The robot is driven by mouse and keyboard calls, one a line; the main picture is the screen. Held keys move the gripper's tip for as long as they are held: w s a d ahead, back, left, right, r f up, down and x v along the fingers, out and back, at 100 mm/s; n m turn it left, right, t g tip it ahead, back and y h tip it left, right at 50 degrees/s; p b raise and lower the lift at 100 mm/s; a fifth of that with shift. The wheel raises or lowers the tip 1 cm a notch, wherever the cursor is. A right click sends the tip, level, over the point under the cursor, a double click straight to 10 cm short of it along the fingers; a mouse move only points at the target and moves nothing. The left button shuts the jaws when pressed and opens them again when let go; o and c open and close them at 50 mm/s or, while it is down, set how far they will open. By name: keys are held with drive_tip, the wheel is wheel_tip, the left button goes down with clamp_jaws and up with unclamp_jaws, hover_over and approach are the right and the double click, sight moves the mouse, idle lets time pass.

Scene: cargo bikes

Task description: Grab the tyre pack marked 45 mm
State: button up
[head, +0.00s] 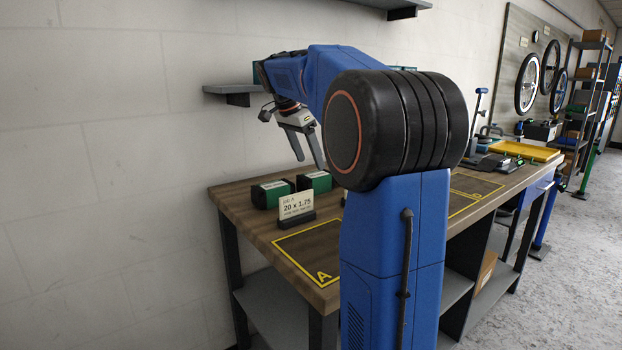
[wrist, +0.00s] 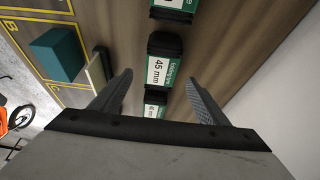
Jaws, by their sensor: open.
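The tyre pack marked 45 mm (wrist: 158,71) is a black and green pack with a white label, on the wooden bench. In the wrist view it lies ahead, between the lines of my two fingers. My gripper (wrist: 161,92) is open and empty, apart from the pack; in the head view the gripper (head: 310,163) hangs above the bench near the wall. A similar pack (wrist: 155,103) lies nearer in the wrist view, its number unclear, and another pack (wrist: 172,14) is cut off at the top. The head view shows two green-black packs (head: 271,194) (head: 315,181), labels unreadable.
A sign reading 20 x 1.75 (head: 297,206) stands before the packs, behind a bare yellow outline marked A (head: 318,262). A teal box (wrist: 58,53) sits beside a card stand (wrist: 98,70). A wall shelf (head: 232,89) is near my arm. A yellow tray (head: 525,151) lies farther right.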

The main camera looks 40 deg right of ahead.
sight(315, 174)
drive_tip(key=shift+w+d+f, duration=0.1)
drive_tip(key=shift+w+d, duration=0.15)
drive_tip(key=shift+w, duration=0.1)
drive_tip(key=x, duration=0.6)
drive_tip(key=shift+s, duration=0.3)
drive_tip(key=shift+d+f, duration=0.25)
drive_tip(key=shift+f, duration=0.3)
drive_tip(key=shift+f, duration=0.25)
drive_tip(key=shift+c, duration=0.4)
drive_tip(key=c, duration=1.4)
drive_tip(key=shift+r, duration=0.1)
wheel_tip(315, 174, up, 28)
drive_tip(key=shift+r, duration=0.2)
